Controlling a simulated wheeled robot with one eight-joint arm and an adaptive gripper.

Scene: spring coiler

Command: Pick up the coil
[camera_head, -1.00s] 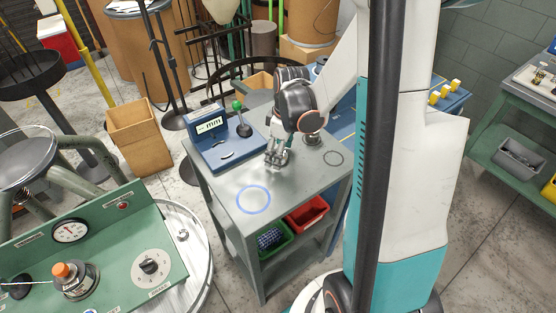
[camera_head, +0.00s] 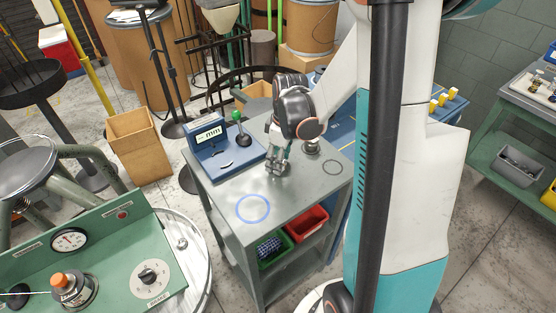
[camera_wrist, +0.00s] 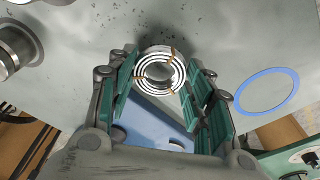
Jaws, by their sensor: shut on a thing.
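The coil (camera_wrist: 152,54) shows in the wrist view as a silver ring of wound wire with orange-brown ties, seen from above. It sits between the green-padded fingers of my gripper (camera_wrist: 162,72), which is shut on it. In the head view, my gripper (camera_head: 277,167) points down at the middle of the grey cart top (camera_head: 300,186), close to the surface. The coil is mostly hidden by the fingers there, and I cannot tell whether it touches the cart.
A blue gauge with a "mm" display (camera_head: 210,131) and a green-knobbed lever (camera_head: 241,128) stand behind-left. Green (camera_head: 272,247) and red bins (camera_head: 306,222) sit on the shelf below.

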